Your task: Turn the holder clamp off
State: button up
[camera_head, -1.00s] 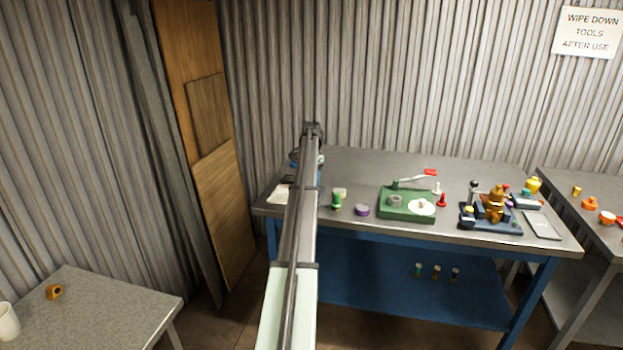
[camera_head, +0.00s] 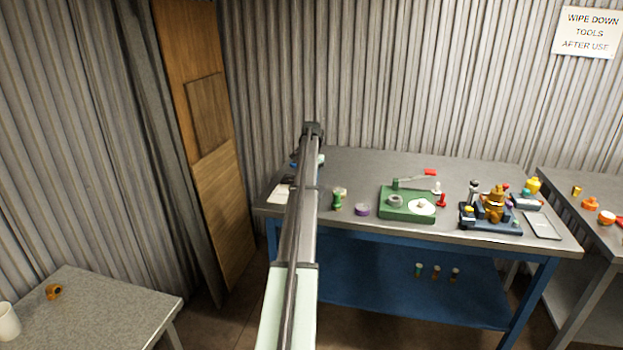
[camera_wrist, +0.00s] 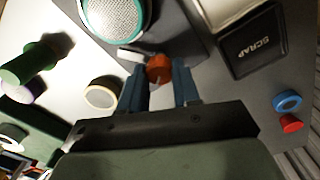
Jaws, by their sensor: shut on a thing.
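In the wrist view, my gripper (camera_wrist: 160,76) has its two blue fingers on either side of a small orange-red knob (camera_wrist: 159,67) and is shut on it. The knob sits at the edge of a dark base below a round teal-rimmed part with a mesh face (camera_wrist: 113,15). I take this knob to be the holder clamp's; its turn position cannot be read. In the head view, my arm reaches to the left end of the grey bench (camera_head: 350,170) and hides the gripper and knob.
A dark SCRAP bin (camera_wrist: 255,45) stands close right of the knob. A cream ring (camera_wrist: 103,93) and a green cylinder (camera_wrist: 30,65) lie left; a blue ring (camera_wrist: 287,102) lies right. A green fixture (camera_head: 393,211) and a dark blue fixture (camera_head: 490,224) stand further along the bench.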

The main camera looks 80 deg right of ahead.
jog(key=n, duration=1)
jog(key=shift+w+n, duration=0.1)
jog(key=shift+n, duration=0.2)
dwell(0.4)
jog(key=o, duration=1.1)
jog(key=shift+c, duration=0.2)
notch_tip(320, 180, up, 14)
jog(key=shift+f, duration=0.1)
